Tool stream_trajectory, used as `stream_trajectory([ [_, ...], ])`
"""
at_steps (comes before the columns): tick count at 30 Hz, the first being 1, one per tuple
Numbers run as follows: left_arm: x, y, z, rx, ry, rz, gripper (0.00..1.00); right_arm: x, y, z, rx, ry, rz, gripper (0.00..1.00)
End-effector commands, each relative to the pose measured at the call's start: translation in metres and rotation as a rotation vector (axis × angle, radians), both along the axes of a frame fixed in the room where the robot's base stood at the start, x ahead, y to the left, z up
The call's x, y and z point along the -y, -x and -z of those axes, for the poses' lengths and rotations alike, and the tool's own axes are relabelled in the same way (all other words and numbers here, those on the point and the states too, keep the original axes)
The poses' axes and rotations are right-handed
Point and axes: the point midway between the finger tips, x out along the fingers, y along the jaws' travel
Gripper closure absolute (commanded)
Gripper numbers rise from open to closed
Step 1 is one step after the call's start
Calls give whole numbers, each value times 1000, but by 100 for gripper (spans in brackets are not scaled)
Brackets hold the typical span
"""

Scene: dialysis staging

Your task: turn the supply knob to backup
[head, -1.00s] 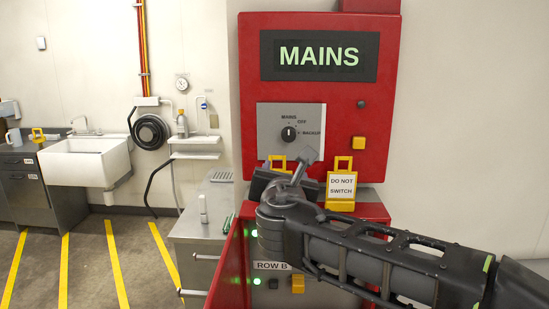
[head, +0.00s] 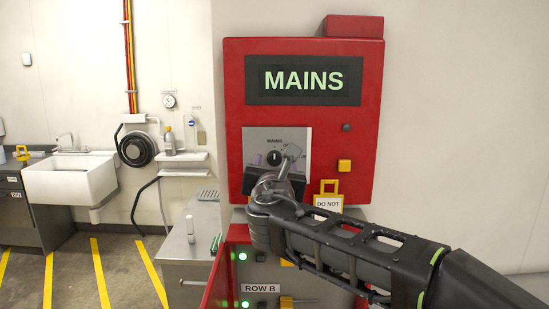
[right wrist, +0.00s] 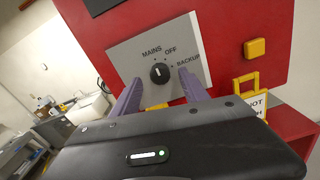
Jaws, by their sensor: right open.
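The supply knob (head: 274,158) is a round black knob on a grey plate (head: 295,139) set in a red cabinet (head: 235,115). In the right wrist view the knob (right wrist: 159,73) shows labels MAINS, OFF and BACKUP around it. Its white mark points up, on the MAINS side. The display (head: 304,81) above reads MAINS. My right gripper (right wrist: 160,90) is open, with one purple finger on each side below the knob; I cannot tell whether they touch it. In the head view the gripper (head: 274,165) partly covers the plate. My left gripper is not in view.
A yellow lockout tag (head: 328,202) reading DO NOT hangs right of my arm. A yellow button (head: 344,166) sits right of the plate. A lower red unit marked ROW B (head: 261,288) stands below. A metal cabinet (head: 190,250) and a sink (head: 70,178) are at left.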

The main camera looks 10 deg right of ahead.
Motion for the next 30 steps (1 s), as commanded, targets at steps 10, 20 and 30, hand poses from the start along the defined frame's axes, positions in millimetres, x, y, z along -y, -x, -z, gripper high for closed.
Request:
stream_trajectory([
  [10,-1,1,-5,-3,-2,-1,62,5,-20,0,0,0,-1,48],
  [20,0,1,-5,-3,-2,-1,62,5,-19,0,0,0,-1,64],
  [30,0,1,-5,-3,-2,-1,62,5,-19,0,0,0,-1,92],
])
